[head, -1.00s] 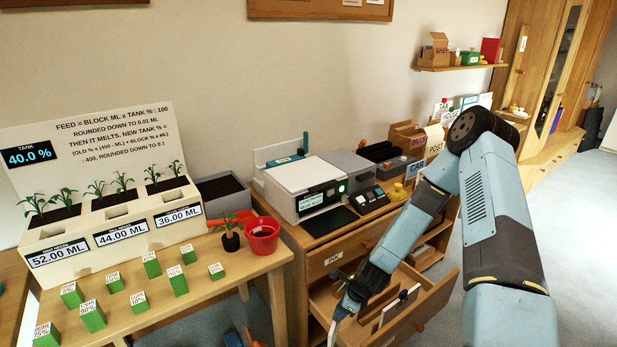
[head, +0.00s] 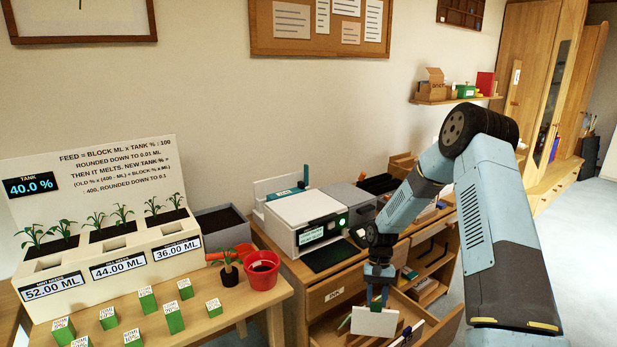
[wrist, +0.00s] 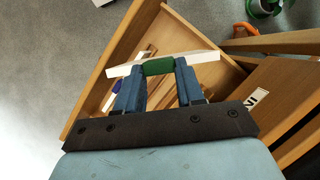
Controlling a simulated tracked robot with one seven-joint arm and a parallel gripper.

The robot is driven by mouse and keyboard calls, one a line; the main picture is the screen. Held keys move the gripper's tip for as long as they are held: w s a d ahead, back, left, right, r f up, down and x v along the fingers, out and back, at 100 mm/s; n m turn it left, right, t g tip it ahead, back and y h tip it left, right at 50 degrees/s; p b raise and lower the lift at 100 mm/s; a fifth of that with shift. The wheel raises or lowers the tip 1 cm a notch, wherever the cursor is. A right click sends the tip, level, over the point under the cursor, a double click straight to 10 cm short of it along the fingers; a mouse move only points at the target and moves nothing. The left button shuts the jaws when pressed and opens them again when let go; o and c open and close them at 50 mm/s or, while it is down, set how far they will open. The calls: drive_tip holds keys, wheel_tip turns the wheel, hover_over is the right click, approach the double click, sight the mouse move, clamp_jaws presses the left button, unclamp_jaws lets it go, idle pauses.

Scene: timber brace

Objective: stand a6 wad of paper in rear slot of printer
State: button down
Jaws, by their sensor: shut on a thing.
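My gripper (head: 376,298) points down over an open drawer. It is shut on a white wad of paper (head: 374,322). In the wrist view the wad (wrist: 205,58) lies across the two blue fingertips (wrist: 158,78), with a green piece (wrist: 158,66) between them. The printer (head: 308,212) is a white box with a dark front on the cabinet top, up and left of my gripper. A raised white panel with a teal part (head: 284,190) stands at its rear. The slot opening itself is not clear from here.
The open drawer (wrist: 120,60) holds several thin items. A red pot (head: 262,272) and a small plant (head: 229,268) stand on the left table beside the printer. A grey box (head: 352,198) adjoins the printer's right side. Clear wall is above the printer.

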drive_tip(key=shift+w+d+r+n+h, duration=0.15)
drive_tip(key=shift+w+d+r+n, duration=0.1)
drive_tip(key=shift+d+r+n, duration=0.3)
drive_tip(key=shift+w+d+r+n+h, duration=0.15)
drive_tip(key=shift+w+d+r+n, duration=0.15)
drive_tip(key=shift+d+r, duration=0.4)
